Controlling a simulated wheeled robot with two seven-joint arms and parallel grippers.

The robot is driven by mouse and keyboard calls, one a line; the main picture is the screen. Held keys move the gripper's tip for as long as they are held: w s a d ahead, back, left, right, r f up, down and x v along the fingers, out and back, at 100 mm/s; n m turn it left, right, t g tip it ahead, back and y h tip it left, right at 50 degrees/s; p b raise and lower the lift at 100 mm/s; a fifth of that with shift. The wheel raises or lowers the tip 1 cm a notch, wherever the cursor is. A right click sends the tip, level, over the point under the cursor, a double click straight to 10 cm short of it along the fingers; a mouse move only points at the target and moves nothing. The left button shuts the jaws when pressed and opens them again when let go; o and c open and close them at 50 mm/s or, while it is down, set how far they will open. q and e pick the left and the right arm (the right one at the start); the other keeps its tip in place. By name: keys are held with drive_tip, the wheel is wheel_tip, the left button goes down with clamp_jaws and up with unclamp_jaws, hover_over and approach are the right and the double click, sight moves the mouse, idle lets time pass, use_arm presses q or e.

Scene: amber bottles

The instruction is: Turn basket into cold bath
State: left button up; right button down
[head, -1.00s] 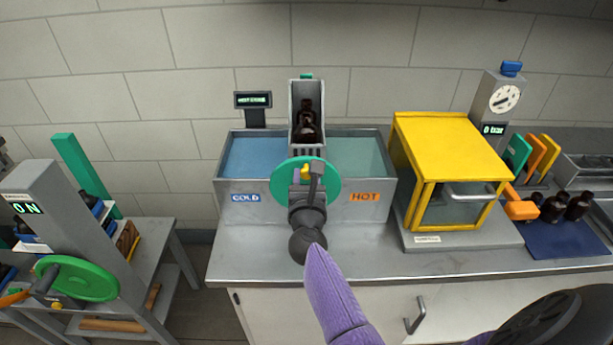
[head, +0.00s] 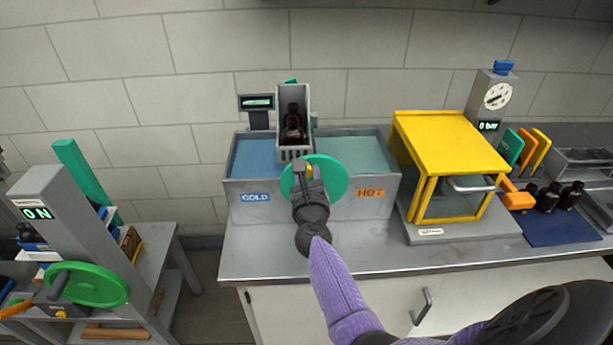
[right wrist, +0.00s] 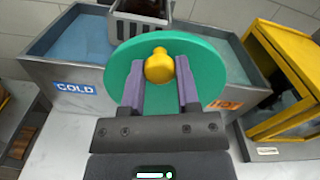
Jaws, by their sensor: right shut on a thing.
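The grey basket (head: 293,152) holds amber bottles (head: 293,125) and hangs above the twin bath, left of its middle, at the inner edge of the blue cold bath (head: 256,152). The greenish hot bath (head: 355,150) is to its right. A green wheel (head: 335,178) stands in front of the bath. My right gripper (head: 308,178) is shut on the wheel's yellow knob (right wrist: 158,66); the right wrist view shows the fingers on both sides of it. The wheel and gripper hide part of the bath front. My left gripper is not in view.
A yellow-framed cabinet (head: 450,150) stands right of the bath, with loose bottles on a blue mat (head: 560,230) beyond it. A small display (head: 257,102) stands behind the bath. Bare counter (head: 270,255) lies in front. A side bench with another green wheel (head: 90,284) is at left.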

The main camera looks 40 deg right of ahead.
sight(288, 188)
drive_tip(key=shift+w+a+f+n+b, duration=0.3)
drive_tip(key=shift+a+f+n, duration=0.2)
drive_tip(key=shift+n, duration=0.8)
drive_tip(key=shift+w+a+f+n+b, duration=0.15)
drive_tip(key=shift+w+a+f+n, duration=0.25)
drive_tip(key=shift+n, duration=0.9)
drive_tip(key=shift+w+a+f+n+b, duration=0.25)
drive_tip(key=shift+a+f+n, duration=0.35)
drive_tip(key=shift+n, duration=0.7)
drive_tip(key=shift+w+a+f+n+b, duration=0.15)
drive_tip(key=shift+f+n, duration=0.1)
drive_tip(key=shift+n, duration=0.35)
drive_tip(key=shift+s+a+f+n+b, duration=0.15)
drive_tip(key=shift+f+n, duration=0.1)
drive_tip(key=shift+n, duration=0.35)
drive_tip(key=shift+w+a+f+n+b, duration=0.15)
drive_tip(key=shift+f+n+b, duration=0.35)
drive_tip(key=shift+n, duration=0.6)
drive_tip(key=shift+w+f+n, duration=0.1)
drive_tip(key=shift+f+n, duration=0.6)
drive_tip(key=shift+n, duration=0.5)
drive_tip(key=shift+f+n, duration=0.15)
drive_tip(key=shift+n, duration=0.15)
